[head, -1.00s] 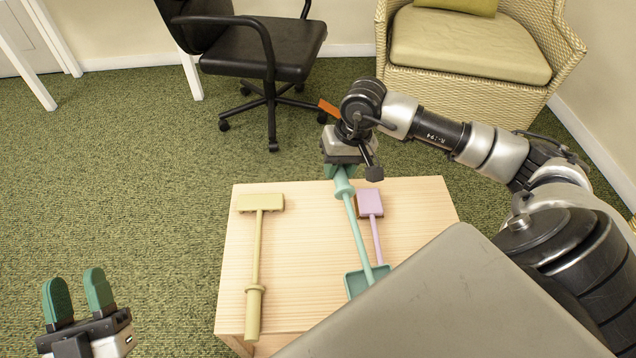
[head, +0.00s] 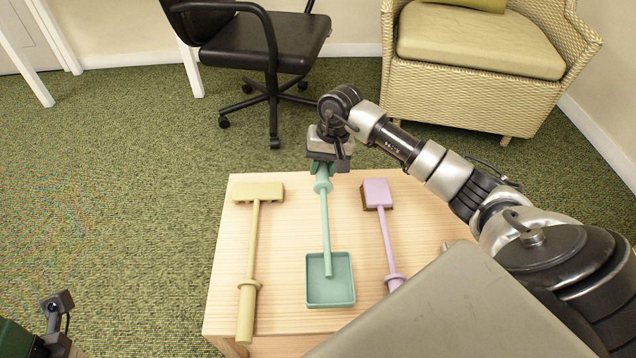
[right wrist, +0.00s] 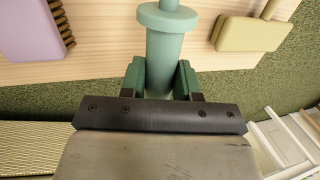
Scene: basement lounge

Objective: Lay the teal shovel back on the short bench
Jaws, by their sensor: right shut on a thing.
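The teal shovel (head: 326,220) is over the light wooden short bench (head: 285,290), between two other tools. Its square scoop (head: 330,280) points toward me and its handle end points to the far edge. My right gripper (head: 322,168) is shut on the handle end at the bench's far edge. In the right wrist view the green fingers (right wrist: 160,78) sit on both sides of the teal handle (right wrist: 172,50). I cannot tell whether the scoop touches the bench top. Part of my left gripper (head: 55,325) shows at the lower left; its fingers are not clearly seen.
A yellow-green tool (head: 252,250) lies on the bench left of the shovel. A lilac brush (head: 382,225) lies right of it, also in the right wrist view (right wrist: 30,30). A black office chair (head: 265,45) and a wicker armchair (head: 480,80) stand beyond, with green carpet between.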

